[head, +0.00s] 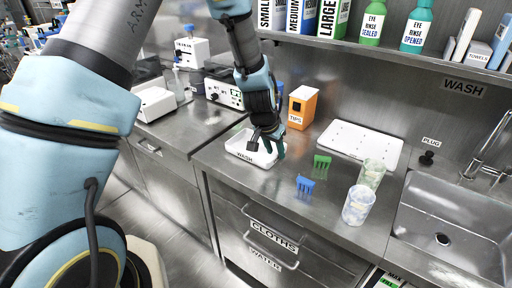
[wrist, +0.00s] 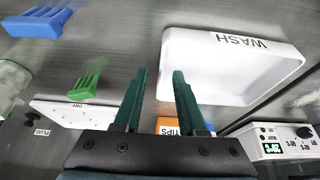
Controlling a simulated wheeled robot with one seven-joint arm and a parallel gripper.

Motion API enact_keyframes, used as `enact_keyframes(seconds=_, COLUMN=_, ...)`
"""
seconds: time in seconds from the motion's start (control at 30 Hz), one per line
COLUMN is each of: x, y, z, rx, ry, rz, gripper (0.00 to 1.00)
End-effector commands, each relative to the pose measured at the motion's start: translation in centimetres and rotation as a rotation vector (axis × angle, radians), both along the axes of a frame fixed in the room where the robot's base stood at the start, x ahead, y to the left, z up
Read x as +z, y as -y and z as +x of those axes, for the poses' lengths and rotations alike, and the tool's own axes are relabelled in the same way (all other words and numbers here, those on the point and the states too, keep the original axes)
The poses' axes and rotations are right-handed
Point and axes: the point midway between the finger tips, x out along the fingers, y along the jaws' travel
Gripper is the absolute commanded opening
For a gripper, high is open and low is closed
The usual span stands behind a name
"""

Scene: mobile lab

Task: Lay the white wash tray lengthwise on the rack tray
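The white wash tray (head: 236,150) is a shallow open box marked WASH. It sits on the steel counter at the left, and shows large at the upper right of the wrist view (wrist: 225,75). My gripper (head: 274,150) is at the tray's right end in the head view. A flat white tray (head: 360,143), apparently the rack tray, lies against the back wall and shows in the wrist view (wrist: 75,112).
A green rack piece (head: 321,165) and a blue one (head: 305,187) stand on the counter. Two patterned cups (head: 358,204) are near the sink (head: 450,225). An orange TIPS box (head: 302,107) stands behind my gripper. A shelf with bottles (head: 370,50) hangs above.

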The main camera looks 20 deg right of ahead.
Motion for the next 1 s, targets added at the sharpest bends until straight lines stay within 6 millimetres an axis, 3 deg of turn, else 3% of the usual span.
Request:
enact_keyframes(seconds=0.2, x=-1.9, y=0.7, z=0.4, rx=0.0, ry=0.0, rz=0.001, gripper=0.4)
enact_keyframes(seconds=0.5, x=-2.3, y=0.8, z=0.5, rx=-0.001, ry=0.001, rz=0.001, gripper=0.4)
enact_keyframes(seconds=0.87, x=-2.3, y=0.8, z=0.5, rx=-0.001, ry=0.0, rz=0.0, gripper=0.01)
enact_keyframes(seconds=1.0, x=-2.3, y=0.8, z=0.5, rx=-0.001, ry=0.0, rz=0.0, gripper=0.0)
